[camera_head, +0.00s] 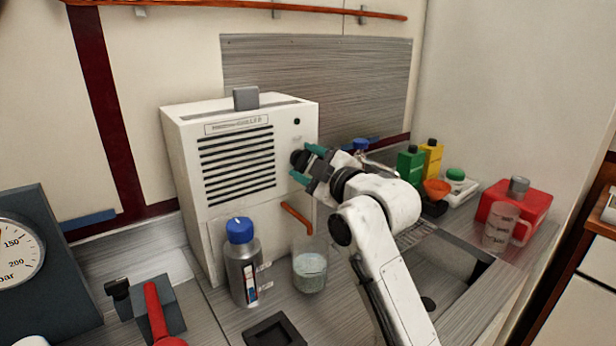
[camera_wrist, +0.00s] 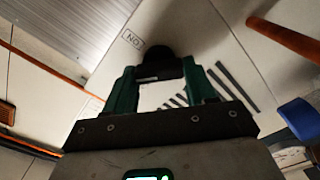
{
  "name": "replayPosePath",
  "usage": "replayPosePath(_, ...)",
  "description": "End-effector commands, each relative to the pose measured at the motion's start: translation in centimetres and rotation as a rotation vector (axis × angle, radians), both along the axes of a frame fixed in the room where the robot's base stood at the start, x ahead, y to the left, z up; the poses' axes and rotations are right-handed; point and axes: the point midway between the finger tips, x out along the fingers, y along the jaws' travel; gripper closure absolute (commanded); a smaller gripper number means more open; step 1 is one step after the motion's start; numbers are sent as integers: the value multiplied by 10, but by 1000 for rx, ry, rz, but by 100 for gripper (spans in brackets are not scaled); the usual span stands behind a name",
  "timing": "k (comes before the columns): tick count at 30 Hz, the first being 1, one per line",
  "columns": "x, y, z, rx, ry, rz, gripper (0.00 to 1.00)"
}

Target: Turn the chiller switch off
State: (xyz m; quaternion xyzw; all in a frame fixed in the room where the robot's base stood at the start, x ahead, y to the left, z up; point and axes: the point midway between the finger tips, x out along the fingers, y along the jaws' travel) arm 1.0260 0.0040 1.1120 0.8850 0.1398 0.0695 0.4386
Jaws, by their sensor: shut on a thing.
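The chiller (camera_head: 185,150) is a white box with a dark slatted grille, standing against the back wall in the head view. Its switch is a round black knob (camera_head: 296,158) on the right of the front. The knob also shows in the wrist view (camera_wrist: 160,62), with a small label (camera_wrist: 132,40) beside it that reads ON, upside down. My gripper (camera_head: 307,165) is at the knob, its green fingers on either side of it; in the wrist view my gripper (camera_wrist: 160,78) is shut on the knob. The knob's pointer mark is not visible, so its setting cannot be told.
A grey bottle with a blue cap (camera_head: 242,270) and a glass beaker (camera_head: 310,268) stand before the chiller. An orange handle (camera_head: 297,217) is below the knob. Green (camera_head: 408,165) and yellow (camera_head: 432,157) bottles and a red can (camera_head: 518,207) stand right.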

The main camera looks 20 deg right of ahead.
Motion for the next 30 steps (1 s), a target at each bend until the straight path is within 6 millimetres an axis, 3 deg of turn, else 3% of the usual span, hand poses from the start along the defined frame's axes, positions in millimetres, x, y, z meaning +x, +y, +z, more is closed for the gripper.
replayPosePath(15,0,1,-6,-433,-138,0,75)
replayPosePath(30,0,1,-5,-624,-198,3,75)
